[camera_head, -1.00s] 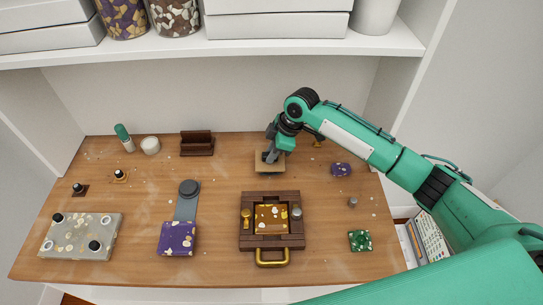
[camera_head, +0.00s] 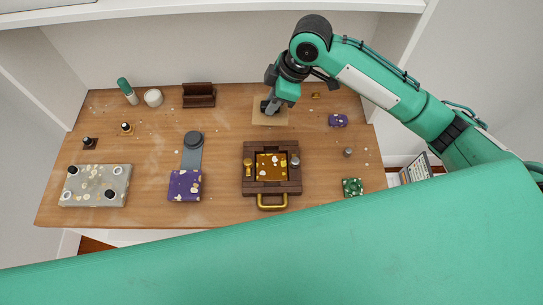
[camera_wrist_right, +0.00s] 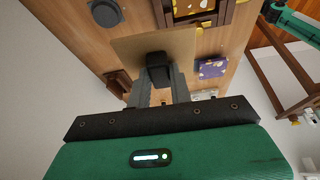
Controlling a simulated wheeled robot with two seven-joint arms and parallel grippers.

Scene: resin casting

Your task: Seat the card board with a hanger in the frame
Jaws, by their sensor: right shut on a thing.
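The card board (camera_head: 259,119) is a flat tan square near the back of the table, behind the frame. It also shows in the right wrist view (camera_wrist_right: 128,46). A dark block, which looks like its hanger (camera_wrist_right: 158,70), stands on its middle. My right gripper (camera_head: 269,106) reaches down from above and is shut on this block. I cannot tell whether the board touches the table. The frame (camera_head: 248,187) is dark wood with a brass handle at its front. A gold-flecked amber panel (camera_head: 271,168) lies in its opening. My left gripper is out of view.
A grey flecked slab (camera_head: 97,197) lies at the left. A purple block (camera_head: 184,185) is left of the frame. A small purple piece (camera_head: 338,120) and a green piece (camera_head: 352,187) lie to the right. A dark wooden stand (camera_head: 198,96) is at the back.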

